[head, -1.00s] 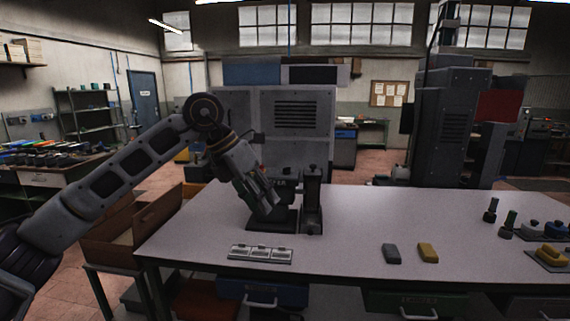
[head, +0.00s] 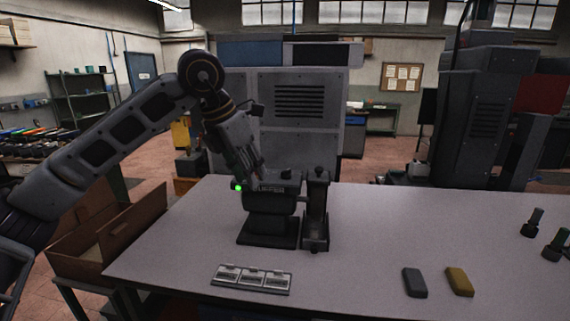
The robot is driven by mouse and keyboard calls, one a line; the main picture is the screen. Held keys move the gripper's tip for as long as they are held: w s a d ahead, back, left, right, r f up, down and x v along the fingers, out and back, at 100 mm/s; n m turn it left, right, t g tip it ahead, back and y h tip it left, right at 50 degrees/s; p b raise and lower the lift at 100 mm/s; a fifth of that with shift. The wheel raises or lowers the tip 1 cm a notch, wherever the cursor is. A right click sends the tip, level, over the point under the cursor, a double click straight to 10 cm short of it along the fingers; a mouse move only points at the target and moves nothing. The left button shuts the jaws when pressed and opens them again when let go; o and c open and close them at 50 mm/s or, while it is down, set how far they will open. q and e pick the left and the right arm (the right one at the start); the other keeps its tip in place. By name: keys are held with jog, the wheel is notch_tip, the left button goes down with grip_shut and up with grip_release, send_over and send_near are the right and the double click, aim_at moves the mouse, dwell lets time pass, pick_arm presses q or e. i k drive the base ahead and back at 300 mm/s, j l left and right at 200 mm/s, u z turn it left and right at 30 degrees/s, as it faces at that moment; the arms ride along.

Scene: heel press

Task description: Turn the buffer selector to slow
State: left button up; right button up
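The dark press (head: 269,201) stands on the table, with a lit green lamp (head: 238,187) at its upper left and a pale label strip on its upper front. A dark column (head: 316,212) with a knob on top stands at its right side. I cannot make out which part is the buffer selector or its setting. My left gripper (head: 257,172) points down at the upper left of the press, its fingertips close to the top; I cannot tell whether they touch. Its finger gap is too small to judge. My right gripper is not in view.
A plate with three pale blocks (head: 252,279) lies in front of the press. A grey block (head: 414,282) and a yellow block (head: 459,281) lie to the right, with dark handled tools (head: 533,222) beyond. The table (head: 375,225) between is clear.

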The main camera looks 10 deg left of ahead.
aim_at(285, 175)
jog(key=i, duration=0.85)
